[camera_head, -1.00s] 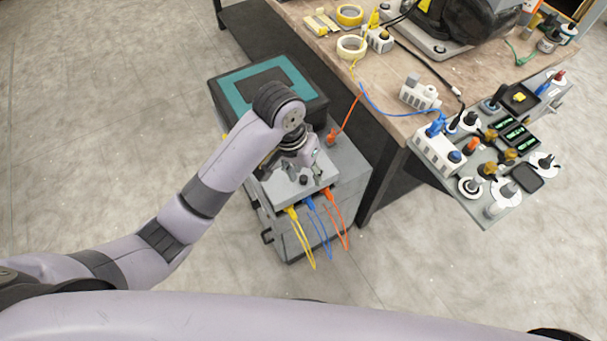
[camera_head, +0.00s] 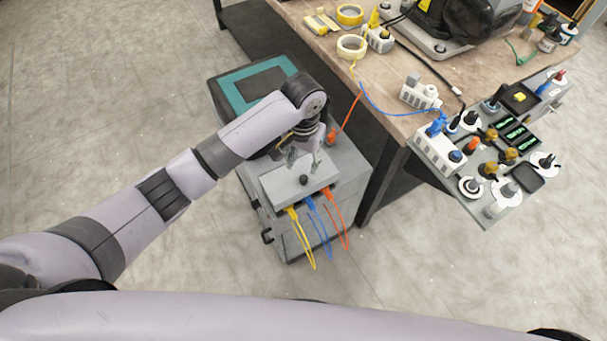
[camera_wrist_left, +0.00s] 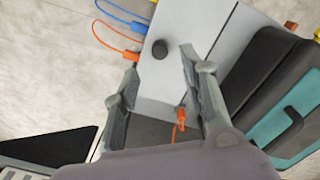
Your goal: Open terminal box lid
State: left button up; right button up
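The terminal box is a light grey box (camera_head: 285,189) on top of a larger grey cabinet. Its flat lid has a black knob (camera_head: 303,180) near the front edge. The lid appears closed in the head view. The lid and knob (camera_wrist_left: 160,49) also show in the left wrist view. My left gripper (camera_head: 304,162) is above the back part of the lid, behind the knob. In the left wrist view its fingers (camera_wrist_left: 158,58) are spread apart with nothing held, and the knob appears between and just beyond the fingertips. My right gripper is not in view.
Yellow, blue and orange cables (camera_head: 324,222) hang from the box's front. A black and teal case (camera_head: 237,97) lies behind the box. An orange plug (camera_head: 332,136) stands to the right. A workbench (camera_head: 400,123) with tools and connectors is close on the right.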

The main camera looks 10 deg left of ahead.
aim_at(303, 178)
pick_arm(q)
notch_tip(303, 178, down, 7)
jog(key=shift+f, duration=0.15)
jog(key=shift+c, duration=0.5)
grip_shut()
dwell(0.5)
